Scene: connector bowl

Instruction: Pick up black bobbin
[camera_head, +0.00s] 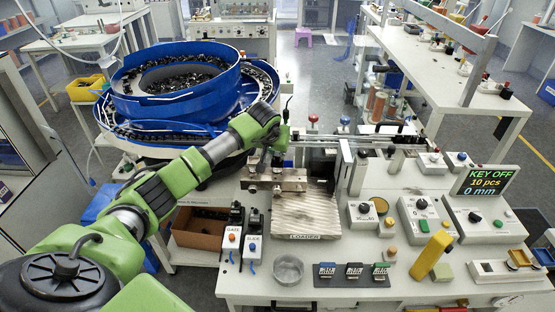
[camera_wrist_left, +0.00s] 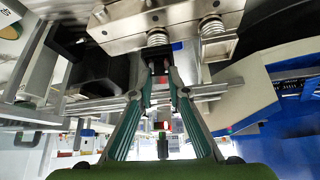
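I cannot single out a black bobbin for certain in either view. Several upright spools (camera_head: 378,104), mostly brown and orange, stand behind the bench; dark parts beside them are too small to tell. My left gripper (camera_head: 283,138) is low over the back of the bench, beside the metal clamp block (camera_head: 277,180). In the left wrist view the two teal fingers (camera_wrist_left: 160,78) stand apart with a gap between their tips. A dark part (camera_wrist_left: 158,62) shows at or beyond the tips; whether it touches them I cannot tell. My right gripper is not in view.
A blue bowl feeder (camera_head: 150,105) with many small dark parts stands at the left. Rails (camera_head: 340,140) run near my gripper.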

